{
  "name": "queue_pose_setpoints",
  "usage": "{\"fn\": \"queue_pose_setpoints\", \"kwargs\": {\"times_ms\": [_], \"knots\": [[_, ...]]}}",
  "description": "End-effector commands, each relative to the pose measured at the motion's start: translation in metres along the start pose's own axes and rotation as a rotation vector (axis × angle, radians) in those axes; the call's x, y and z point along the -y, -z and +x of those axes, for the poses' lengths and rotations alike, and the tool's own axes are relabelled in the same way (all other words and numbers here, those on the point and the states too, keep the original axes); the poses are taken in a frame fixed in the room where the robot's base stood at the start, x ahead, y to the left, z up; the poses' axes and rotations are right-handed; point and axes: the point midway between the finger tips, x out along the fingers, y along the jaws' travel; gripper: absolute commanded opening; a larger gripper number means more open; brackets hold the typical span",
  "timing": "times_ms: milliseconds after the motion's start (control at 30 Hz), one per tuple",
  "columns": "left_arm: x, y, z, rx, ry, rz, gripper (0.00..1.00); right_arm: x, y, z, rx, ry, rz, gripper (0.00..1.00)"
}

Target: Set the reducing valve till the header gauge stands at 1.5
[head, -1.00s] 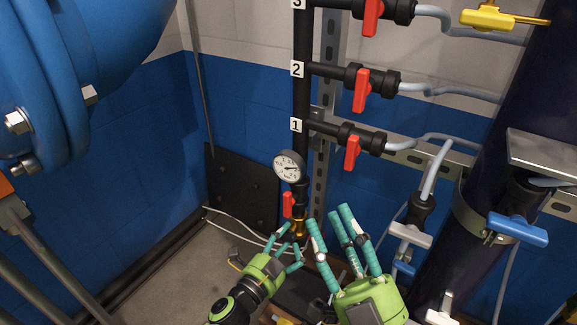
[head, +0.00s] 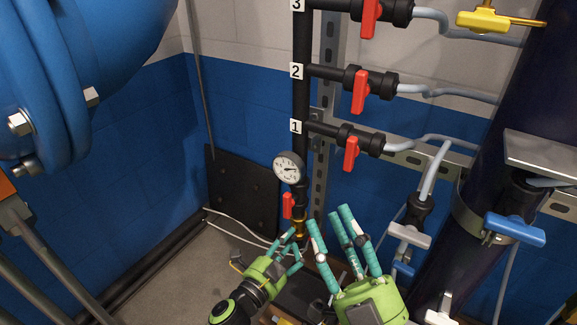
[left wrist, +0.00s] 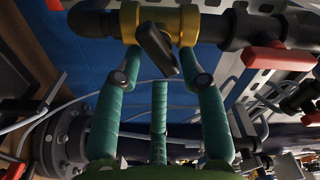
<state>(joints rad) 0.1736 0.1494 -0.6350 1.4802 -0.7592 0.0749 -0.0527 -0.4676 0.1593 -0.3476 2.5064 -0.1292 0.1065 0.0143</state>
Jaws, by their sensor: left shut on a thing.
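The header gauge (head: 289,167) is a round white dial on the black header pipe in the head view; its numbers are too small to read. Below it is the brass reducing valve (head: 298,227). In the left wrist view the brass body (left wrist: 130,22) carries a black handle (left wrist: 156,44). My left gripper (head: 290,244) is at the valve, its teal fingers (left wrist: 160,62) shut on the black handle, one on each side. My right gripper (head: 334,218) is just to the right with its fingers spread, apparently holding nothing.
A red-handled valve (head: 288,205) sits between gauge and brass valve. Several red-handled branch valves, such as the one by label 1 (head: 351,153), come off the header. A blue-handled valve (head: 515,229) and dark column stand right. A black plate (head: 240,190) leans on the wall.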

Motion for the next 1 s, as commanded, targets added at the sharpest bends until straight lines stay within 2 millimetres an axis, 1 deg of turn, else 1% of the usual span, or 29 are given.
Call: {"fn": "queue_pose_setpoints", "kwargs": {"times_ms": [33, 367, 600, 867, 933, 1000], "knots": [[0.014, -0.022, 0.0, 0.052, 0.019, 0.012, 0.0, 0.0, 0.0, 0.0, 0.0, 0.0, 0.0, 0.4], [0.013, -0.023, 0.0, 0.053, 0.018, 0.018, 0.0, 0.001, -0.002, -0.001, 0.004, 0.0, 0.002, 0.4], [0.009, -0.026, 0.0, 0.055, 0.012, 0.242, 0.0, 0.001, -0.009, -0.005, 0.004, 0.0, 0.003, 0.4], [0.009, -0.026, 0.0, 0.056, 0.011, 0.259, 0.0, 0.001, -0.007, -0.004, 0.002, 0.0, 0.001, 0.4], [0.008, -0.027, 0.0, 0.056, 0.01, 0.293, 0.0, 0.001, -0.009, -0.005, 0.002, 0.0, 0.001, 0.4], [0.006, -0.029, -0.001, 0.056, 0.009, 0.368, 0.0, 0.001, -0.013, -0.007, 0.002, 0.0, 0.001, 0.4]]}}
